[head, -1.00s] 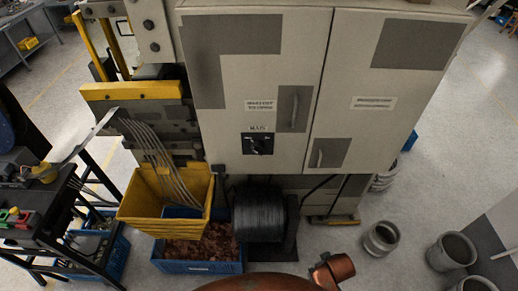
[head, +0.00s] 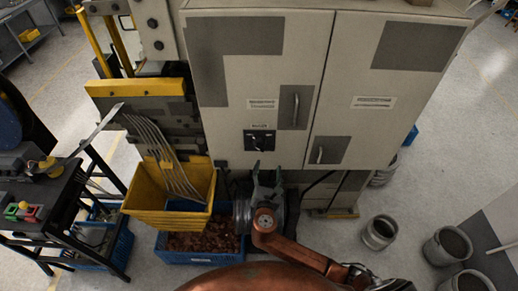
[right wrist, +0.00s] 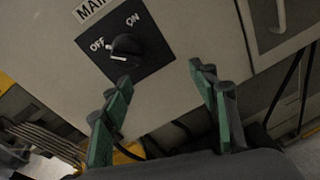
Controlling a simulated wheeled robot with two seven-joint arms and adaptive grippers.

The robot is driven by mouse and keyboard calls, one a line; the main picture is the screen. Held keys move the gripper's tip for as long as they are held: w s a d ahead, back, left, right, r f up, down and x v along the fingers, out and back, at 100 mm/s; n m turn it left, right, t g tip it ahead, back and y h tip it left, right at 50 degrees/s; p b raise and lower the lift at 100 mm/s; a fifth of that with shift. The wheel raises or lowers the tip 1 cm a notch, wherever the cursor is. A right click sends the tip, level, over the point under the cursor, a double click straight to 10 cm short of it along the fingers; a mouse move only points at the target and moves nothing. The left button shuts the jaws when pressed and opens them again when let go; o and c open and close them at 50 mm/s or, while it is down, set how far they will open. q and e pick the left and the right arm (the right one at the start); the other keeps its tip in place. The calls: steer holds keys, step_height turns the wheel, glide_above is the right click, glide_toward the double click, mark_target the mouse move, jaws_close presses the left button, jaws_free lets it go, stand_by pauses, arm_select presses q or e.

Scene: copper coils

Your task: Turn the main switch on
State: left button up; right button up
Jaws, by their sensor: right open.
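The main switch (head: 260,141) is a dark rotary knob on a black plate, low on the left door of the beige cabinet. My left gripper is not in view.
The cabinet (head: 345,90) has two doors with handles. A yellow bin (head: 160,212) and a blue crate (head: 185,257) of copper pieces stand at lower left. A black table (head: 50,205) is at far left. Grey buckets (head: 380,232) stand on the floor at right.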

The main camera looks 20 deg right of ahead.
mark_target(260, 149)
steer(key=w+r+n, duration=0.1)
steer(key=w, duration=0.2)
steer(key=w+n+t+p, duration=0.1)
steer(key=w, duration=0.2)
steer(key=w+a+r+n+t, duration=0.1)
steer(key=w+n, duration=0.1)
steer(key=w, duration=0.1)
steer(key=shift+w+r+y+p, duration=0.15)
steer(key=shift+r+y+p, duration=0.15)
steer(key=shift+p, duration=0.05)
steer(key=shift+c, duration=0.7)
steer(key=c, duration=1)
